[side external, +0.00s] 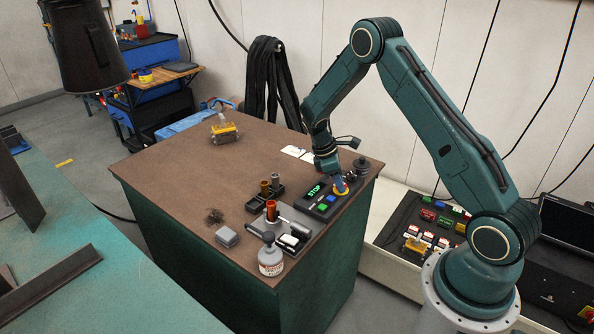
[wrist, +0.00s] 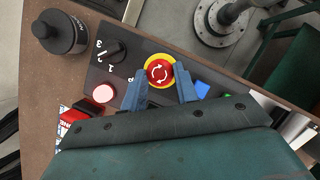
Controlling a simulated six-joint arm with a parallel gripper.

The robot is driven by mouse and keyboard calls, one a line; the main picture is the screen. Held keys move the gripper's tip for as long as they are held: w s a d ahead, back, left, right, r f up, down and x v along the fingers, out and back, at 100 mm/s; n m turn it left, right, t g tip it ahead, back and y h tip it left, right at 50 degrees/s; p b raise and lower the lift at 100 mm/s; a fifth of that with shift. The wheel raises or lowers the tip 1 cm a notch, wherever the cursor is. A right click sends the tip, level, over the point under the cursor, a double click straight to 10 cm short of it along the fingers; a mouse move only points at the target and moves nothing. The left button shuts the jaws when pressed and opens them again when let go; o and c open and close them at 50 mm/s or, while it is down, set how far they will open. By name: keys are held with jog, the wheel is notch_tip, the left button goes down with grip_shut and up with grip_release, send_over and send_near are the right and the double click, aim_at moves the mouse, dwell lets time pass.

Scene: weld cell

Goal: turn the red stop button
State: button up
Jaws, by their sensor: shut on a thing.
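The red stop button (wrist: 158,73) sits in a yellow ring on a dark control panel (wrist: 100,74), with white turning arrows on its face. In the side view the button (side external: 340,184) is mostly hidden by my gripper, and the panel's green STOP display (side external: 314,189) is lit. My gripper (wrist: 161,80) has its two blue fingers on either side of the button, shut on it. In the side view my gripper (side external: 339,180) reaches down onto the panel from above.
On the panel are a numbered black knob (wrist: 113,51), a pale red lamp (wrist: 103,93) and a blue button (wrist: 201,88). A black bottle (wrist: 60,32) stands beside it. A white bottle (side external: 270,260) and small parts stand at the front.

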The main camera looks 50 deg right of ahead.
jog(key=shift+w+d+m+g+y, duration=0.15)
jog(key=shift+m+y, duration=0.4)
jog(key=shift+m, duration=0.75)
jog(key=shift+s+m+g+y, duration=0.15)
jog(key=shift+m+y, duration=0.4)
jog(key=shift+m, duration=0.75)
jog(key=shift+w, duration=0.15)
jog(key=o, duration=1)
jog(key=v, duration=1.3)
jog(key=shift+w+r, duration=0.15)
jog(key=shift+r, duration=0.2)
